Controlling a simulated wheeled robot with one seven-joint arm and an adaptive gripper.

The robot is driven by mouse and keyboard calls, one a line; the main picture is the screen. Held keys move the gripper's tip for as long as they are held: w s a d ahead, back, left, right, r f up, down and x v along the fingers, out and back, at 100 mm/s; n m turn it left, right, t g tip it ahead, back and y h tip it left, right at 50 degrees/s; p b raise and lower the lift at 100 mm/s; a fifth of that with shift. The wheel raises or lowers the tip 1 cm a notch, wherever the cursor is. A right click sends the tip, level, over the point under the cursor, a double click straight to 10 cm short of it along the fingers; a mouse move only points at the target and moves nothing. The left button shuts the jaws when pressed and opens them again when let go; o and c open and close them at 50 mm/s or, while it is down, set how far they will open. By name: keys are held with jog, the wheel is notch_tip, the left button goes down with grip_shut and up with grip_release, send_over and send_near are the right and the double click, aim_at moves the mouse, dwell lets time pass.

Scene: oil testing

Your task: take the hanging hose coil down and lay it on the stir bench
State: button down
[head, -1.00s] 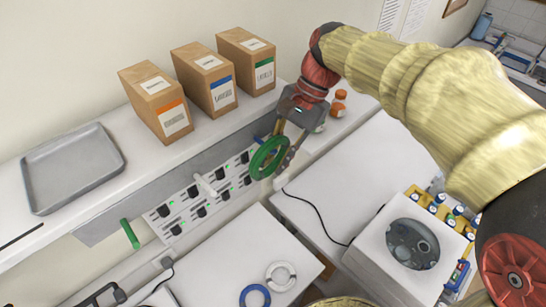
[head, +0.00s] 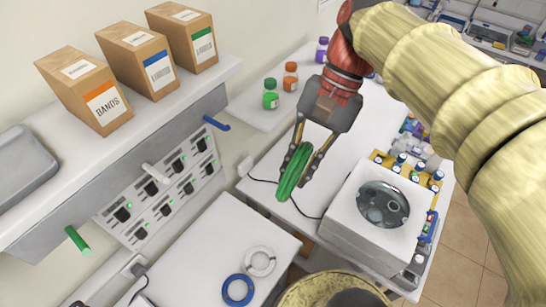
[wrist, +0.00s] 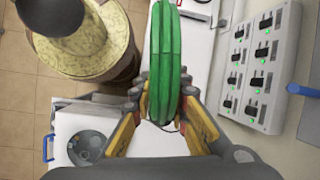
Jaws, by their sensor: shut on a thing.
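A green hose coil (head: 293,172) is held in my gripper (head: 305,160), off the wall and in the air. In the wrist view the green coil (wrist: 165,62) stands edge-on between the two yellow-padded fingers (wrist: 165,108), which touch its sides. A white bench (head: 213,245) lies below and to the left, with a blue coil (head: 237,290) and a white coil (head: 260,262) lying on it. I cannot tell whether this is the stir bench. A green peg (head: 77,240) and a blue peg (head: 216,123) stick out beneath the shelf; both are bare.
A white machine with a round lid (head: 383,205) stands right of the coil, beside a yellow rack of vials (head: 410,170). A switch panel (head: 165,190) is on the wall at left. Cartons (head: 85,90) and a grey tray (head: 22,170) stand on the shelf (head: 190,92).

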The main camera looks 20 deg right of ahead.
jog(key=s+d+r+p, duration=0.1)
jog(key=s+d, duration=0.4)
jog(key=s, duration=0.2)
jog(key=shift+r, duration=0.3)
dwell(1.0)
